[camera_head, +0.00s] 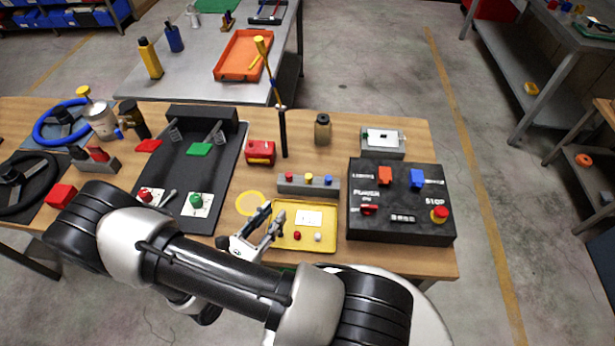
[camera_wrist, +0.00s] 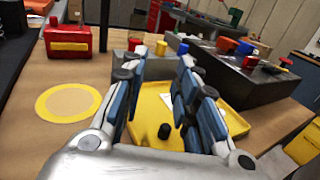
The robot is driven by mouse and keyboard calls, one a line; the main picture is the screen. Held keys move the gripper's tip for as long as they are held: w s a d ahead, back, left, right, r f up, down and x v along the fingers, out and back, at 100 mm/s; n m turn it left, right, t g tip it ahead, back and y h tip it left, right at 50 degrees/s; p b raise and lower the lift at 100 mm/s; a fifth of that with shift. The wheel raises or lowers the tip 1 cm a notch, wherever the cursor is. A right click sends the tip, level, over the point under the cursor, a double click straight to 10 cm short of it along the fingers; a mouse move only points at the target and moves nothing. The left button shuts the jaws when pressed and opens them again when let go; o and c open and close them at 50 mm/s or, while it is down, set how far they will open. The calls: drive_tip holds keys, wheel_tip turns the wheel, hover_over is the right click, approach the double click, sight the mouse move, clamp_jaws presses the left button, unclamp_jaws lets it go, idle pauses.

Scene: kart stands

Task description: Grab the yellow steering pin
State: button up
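A grey block (camera_head: 325,188) on the wooden table holds a red, a yellow and a blue pin in a row. The yellow pin (camera_head: 308,179) is in the middle, upright in the block. In the wrist view the yellow pin (camera_wrist: 160,48) shows beyond my fingers, between the red pin (camera_wrist: 134,43) and the blue pin (camera_wrist: 183,48). My gripper (camera_head: 268,218) is at the left edge of the yellow tray, nearer to me than the block. In the wrist view my gripper (camera_wrist: 168,72) has its fingers apart, with nothing between them. The fingers partly hide the block.
The yellow tray (camera_head: 328,243) holds a white card and small red and white knobs. A black control box (camera_head: 400,225) stands to the right. A red box (camera_head: 261,152) and a tall black rod (camera_head: 283,135) stand behind the block. A yellow ring (camera_head: 240,204) lies left of the tray.

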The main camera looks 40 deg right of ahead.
drive_tip(key=b, duration=0.2)
approach(309, 176)
drive_tip(key=x, duration=0.4)
drive_tip(key=shift+w+d+r, duration=0.2)
drive_tip(key=shift+w+d, duration=0.1)
drive_tip(key=shift+w, duration=0.05)
drive_tip(key=x, duration=0.4)
drive_tip(key=shift+s+d+f+b, duration=0.2)
drive_tip(key=shift+f+b, duration=0.1)
drive_tip(key=shift+b, duration=0.1)
drive_tip(key=shift+w+d, duration=0.15)
drive_tip(key=shift+d, duration=0.3)
drive_tip(key=shift+r, duration=0.1)
drive_tip(key=shift+c, duration=0.4)
clamp_jaws()
